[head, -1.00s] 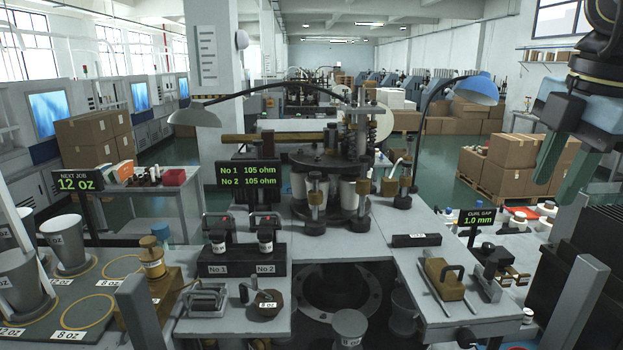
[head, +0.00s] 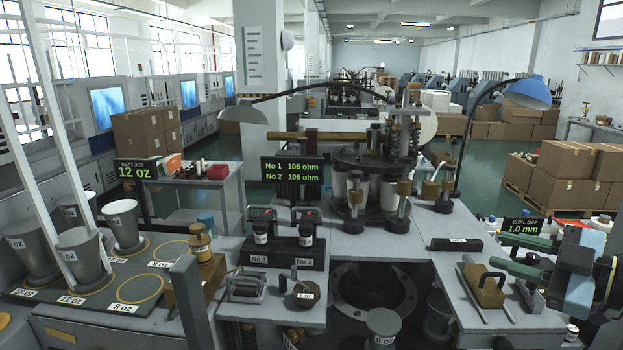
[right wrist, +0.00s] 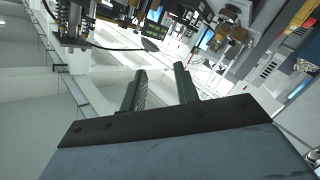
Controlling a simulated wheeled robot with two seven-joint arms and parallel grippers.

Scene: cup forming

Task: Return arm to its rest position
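My right gripper (head: 494,250) is at the right edge of the head view, beside the right end of the workbench. Its two green fingers point left and stand apart with nothing between them. In the right wrist view the same open fingers (right wrist: 160,82) are empty, with floor and machinery far beyond them. A sign reading "CURL GAP 1.0 mm" (head: 522,226) shows just above the fingers in the head view. My left gripper is not in view.
The cup-forming machine (head: 375,165) stands mid-bench, with a blue lamp (head: 528,92) behind to the right. Grey cups (head: 86,257) stand at left. The aisle behind is clear.

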